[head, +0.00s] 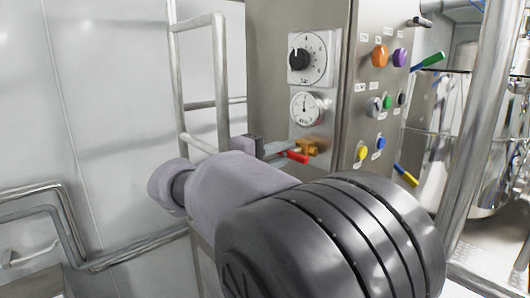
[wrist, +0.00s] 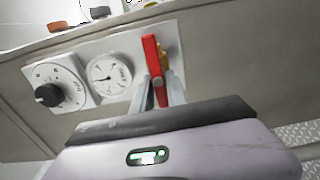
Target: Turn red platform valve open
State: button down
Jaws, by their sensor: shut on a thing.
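The red valve handle (head: 296,157) sits on a brass valve body (head: 309,147) on the steel cabinet's front, below the gauge. In the wrist view the red handle (wrist: 152,58) runs up and down the picture, with a little of the brass body showing behind it. My gripper (head: 281,151) reaches the handle from the left in the head view. In the wrist view my gripper (wrist: 158,88) has one finger on each side of the handle's lower part and is shut on it. The fingers and gripper body hide part of the handle.
A black dial (head: 299,59) and a round pressure gauge (head: 306,108) sit above the valve. A metal rail (head: 221,80) stands left of the cabinet.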

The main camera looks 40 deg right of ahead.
jog(key=c, duration=1.3)
grip_release()
jog(key=shift+a, duration=0.1)
jog(key=a, duration=0.5)
jog(key=s+a, duration=0.1)
jog(key=a, duration=1.1)
jog(key=shift+s+a+b, duration=0.15)
jog(key=shift+s+b, duration=0.05)
jog(key=shift+b, duration=0.1)
